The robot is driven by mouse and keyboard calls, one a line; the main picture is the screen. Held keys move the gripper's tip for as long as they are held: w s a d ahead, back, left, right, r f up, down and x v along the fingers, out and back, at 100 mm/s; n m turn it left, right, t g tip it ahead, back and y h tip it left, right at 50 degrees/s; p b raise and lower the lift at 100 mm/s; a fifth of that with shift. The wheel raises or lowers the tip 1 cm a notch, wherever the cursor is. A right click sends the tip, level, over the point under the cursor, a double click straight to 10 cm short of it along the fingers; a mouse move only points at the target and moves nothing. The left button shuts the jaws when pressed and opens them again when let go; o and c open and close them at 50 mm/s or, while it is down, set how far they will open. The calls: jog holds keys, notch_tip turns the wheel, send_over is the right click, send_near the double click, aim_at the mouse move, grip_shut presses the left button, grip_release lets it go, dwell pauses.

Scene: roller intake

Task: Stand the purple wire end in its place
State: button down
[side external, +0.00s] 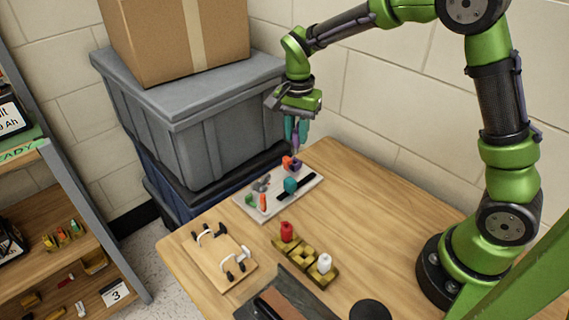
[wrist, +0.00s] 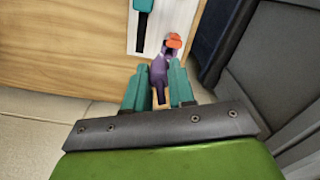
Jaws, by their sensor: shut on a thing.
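My gripper (side external: 296,135) points down over the far right end of the white board (side external: 245,207), its teal fingers shut on the purple wire end (side external: 296,143). In the wrist view, the purple wire end (wrist: 158,78) sits between the fingertips (wrist: 158,88) and extends toward the board. Just below it in the side view is a small purple piece (side external: 296,164) on the board, beside an orange piece (side external: 287,161). In the wrist view, the orange piece (wrist: 174,41) is just beyond the purple. I cannot tell whether the held end touches the purple piece.
The board also carries a teal piece (side external: 290,185), a black strip and small grey, green and orange parts. A wooden holder (side external: 303,260) with red and white pieces and a wooden plate (side external: 211,262) with clips stand nearer. Grey bins (side external: 205,130) stand close behind the table.

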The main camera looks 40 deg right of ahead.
aim_at(295, 135)
jog(key=shift+w+d+f+m, duration=0.25)
jog(key=shift+w+f+m, duration=0.1)
jog(key=shift+f+m, duration=0.35)
jog(key=shift+w+d+f+m, duration=0.3)
jog(key=shift+f+m, duration=0.25)
jog(key=shift+m, duration=0.2)
jog(key=shift+w+d+f+m, duration=0.25)
jog(key=shift+w+f+m, duration=0.1)
jog(key=shift+f+m, duration=0.35)
jog(key=shift+f, duration=1.2)
jog(key=c, duration=1.3)
grip_release()
jog(key=shift+r, duration=1.5)
